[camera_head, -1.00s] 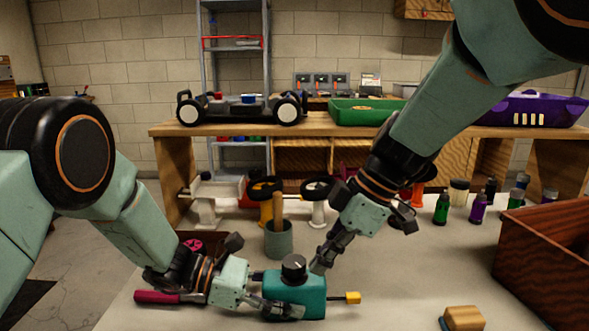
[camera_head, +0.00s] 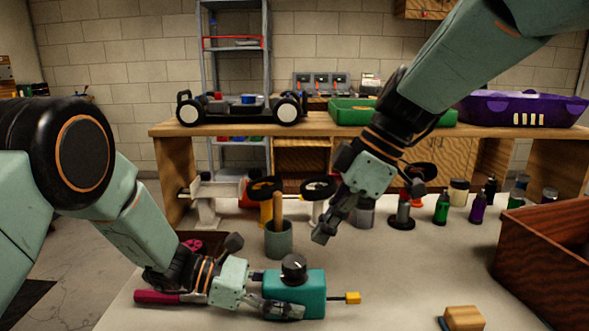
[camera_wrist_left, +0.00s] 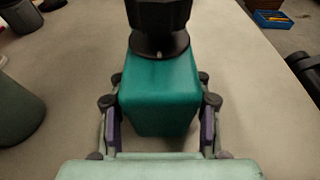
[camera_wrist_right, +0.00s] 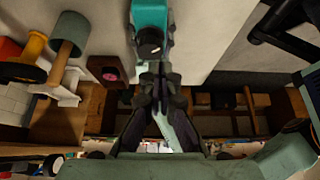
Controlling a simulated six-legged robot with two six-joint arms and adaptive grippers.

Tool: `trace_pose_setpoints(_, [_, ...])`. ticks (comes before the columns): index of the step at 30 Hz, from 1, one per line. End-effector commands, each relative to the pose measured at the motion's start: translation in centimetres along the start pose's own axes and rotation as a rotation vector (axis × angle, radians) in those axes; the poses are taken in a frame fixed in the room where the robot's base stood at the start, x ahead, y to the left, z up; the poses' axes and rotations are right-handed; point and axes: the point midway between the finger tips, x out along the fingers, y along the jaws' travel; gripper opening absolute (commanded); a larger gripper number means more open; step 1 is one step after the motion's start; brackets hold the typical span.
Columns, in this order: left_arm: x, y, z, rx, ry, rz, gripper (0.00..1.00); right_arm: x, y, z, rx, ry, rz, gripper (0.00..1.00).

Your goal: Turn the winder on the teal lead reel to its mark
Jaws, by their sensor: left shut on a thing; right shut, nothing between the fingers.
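The teal lead reel (camera_head: 303,288) stands on the light table, a box with a black winder knob (camera_head: 294,267) on top and a yellow-tipped lead (camera_head: 350,298) out its right side. In the left wrist view the reel (camera_wrist_left: 160,95) sits between both fingers, with the black knob (camera_wrist_left: 158,28) above it. My left gripper (camera_head: 290,311) is shut on the reel's body from the left. My right gripper (camera_head: 322,238) is shut and empty, above and behind the reel, apart from the knob. The right wrist view shows the reel (camera_wrist_right: 150,14) and knob (camera_wrist_right: 150,40) beyond the closed fingers. I cannot make out the mark.
A grey-green cup (camera_head: 279,240) with a wooden handle stands behind the reel. A magenta-handled tool (camera_head: 158,297) lies left. A wooden block (camera_head: 463,318) and brown crate (camera_head: 545,255) are at right. Several bottles (camera_head: 442,208) stand behind. Table between reel and crate is clear.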

Motion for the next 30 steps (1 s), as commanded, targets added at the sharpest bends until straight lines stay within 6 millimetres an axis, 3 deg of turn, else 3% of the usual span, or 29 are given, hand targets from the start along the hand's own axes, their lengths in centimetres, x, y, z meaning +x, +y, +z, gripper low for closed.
trace_pose_setpoints(14, [0.0,0.0,0.0,0.000,0.000,0.000,0.21,-0.4,3.1,-0.6,0.001,0.000,-0.002,0.00])
trace_pose_setpoints(30, [0.0,0.0,0.0,0.000,0.000,0.000,0.21,4.6,3.1,2.1,0.001,0.000,-0.002,0.00])
